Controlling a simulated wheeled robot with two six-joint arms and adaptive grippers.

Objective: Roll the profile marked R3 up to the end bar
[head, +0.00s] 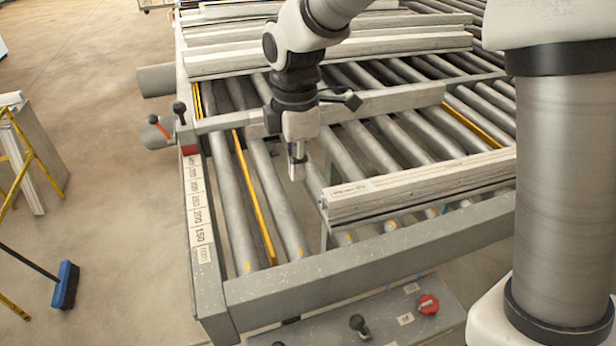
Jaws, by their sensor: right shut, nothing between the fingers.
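A pale, ridged profile (420,188) lies across the rollers at the near right. A small label sits on its left end, but its print is too small to read surely. The grey front bar (370,270) of the bench runs along the near edge, with a gap between it and the profile. My right gripper (297,172) points down above the rollers, just left of the profile's left end. It is shut and empty, apart from the profile in the picture. My left gripper is not in view.
A grey crossbar (385,103) with a black clamp handle spans the rollers behind the gripper. More pale profiles (330,52) lie at the back. A scale strip (197,205) runs along the left rail. A red knob (428,304) sits on the front panel.

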